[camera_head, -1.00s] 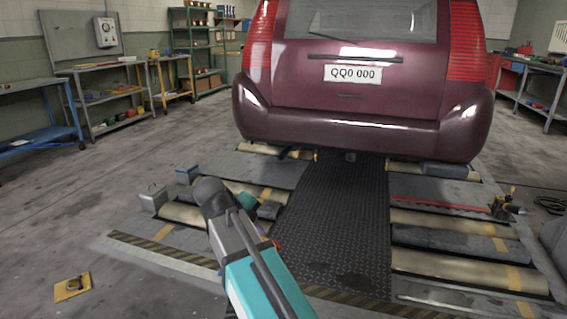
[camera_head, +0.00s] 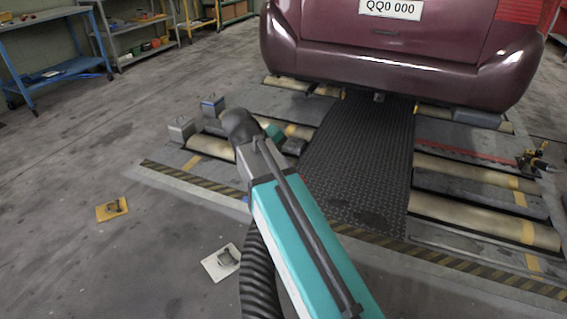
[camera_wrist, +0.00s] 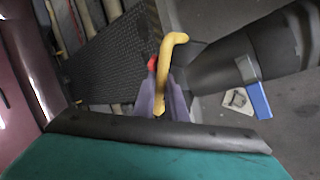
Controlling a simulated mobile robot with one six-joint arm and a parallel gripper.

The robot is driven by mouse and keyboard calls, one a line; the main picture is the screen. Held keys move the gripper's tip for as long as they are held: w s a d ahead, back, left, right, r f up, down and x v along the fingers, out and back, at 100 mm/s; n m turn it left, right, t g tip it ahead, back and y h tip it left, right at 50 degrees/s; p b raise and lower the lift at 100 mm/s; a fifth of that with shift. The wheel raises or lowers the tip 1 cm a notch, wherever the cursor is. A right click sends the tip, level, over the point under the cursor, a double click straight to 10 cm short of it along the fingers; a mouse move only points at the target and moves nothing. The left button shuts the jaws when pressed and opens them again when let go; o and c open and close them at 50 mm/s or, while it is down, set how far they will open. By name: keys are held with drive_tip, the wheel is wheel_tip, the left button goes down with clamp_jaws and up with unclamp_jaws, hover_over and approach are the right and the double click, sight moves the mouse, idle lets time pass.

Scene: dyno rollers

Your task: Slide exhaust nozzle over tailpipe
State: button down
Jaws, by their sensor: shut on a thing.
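In the wrist view my gripper (camera_wrist: 164,104) is shut on the yellow handle (camera_wrist: 172,42) of the exhaust nozzle. The nozzle's dark, wide body (camera_wrist: 245,52) reaches to the right, with a blue lever (camera_wrist: 258,100) on it. In the head view my arm hides the gripper and nozzle, and a black ribbed hose (camera_head: 259,280) hangs beside my arm. The maroon car (camera_head: 395,60) stands rear towards me beyond the rollers. Its tailpipe is not clearly visible in the shadow under the bumper. The nozzle is apart from the car.
Rollers (camera_head: 480,178) flank a black ribbed mat (camera_head: 362,150). A yellow plate (camera_head: 112,208) and a white plate (camera_head: 222,262) lie on the floor. Two small grey boxes (camera_head: 181,129) (camera_head: 213,105) stand left of the rollers.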

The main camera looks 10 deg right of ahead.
drive_tip(key=shift+m+g, duration=0.4)
drive_tip(key=shift+m, duration=0.3)
drive_tip(key=shift+s+r+p, duration=0.2)
drive_tip(key=shift+r+p, duration=0.55)
drive_tip(key=shift+p, duration=0.6)
drive_tip(key=shift+s+r+p, duration=0.2)
drive_tip(key=shift+r+p, duration=0.5)
drive_tip(key=shift+p, duration=0.65)
drive_tip(key=shift+s+r+p, duration=0.2)
drive_tip(key=shift+r+p, duration=0.55)
drive_tip(key=shift+p, duration=0.6)
drive_tip(key=s+r+m+g+p, duration=0.2)
drive_tip(key=r+p, duration=0.7)
drive_tip(key=p, duration=1.1)
drive_tip(key=shift+s+d+r+m+h, duration=0.2)
drive_tip(key=shift+s+d+m+h, duration=0.2)
drive_tip(key=shift+s+m, duration=0.6)
drive_tip(key=shift+s, duration=0.15)
drive_tip(key=shift+s+a, duration=0.1)
drive_tip(key=shift+s, duration=0.05)
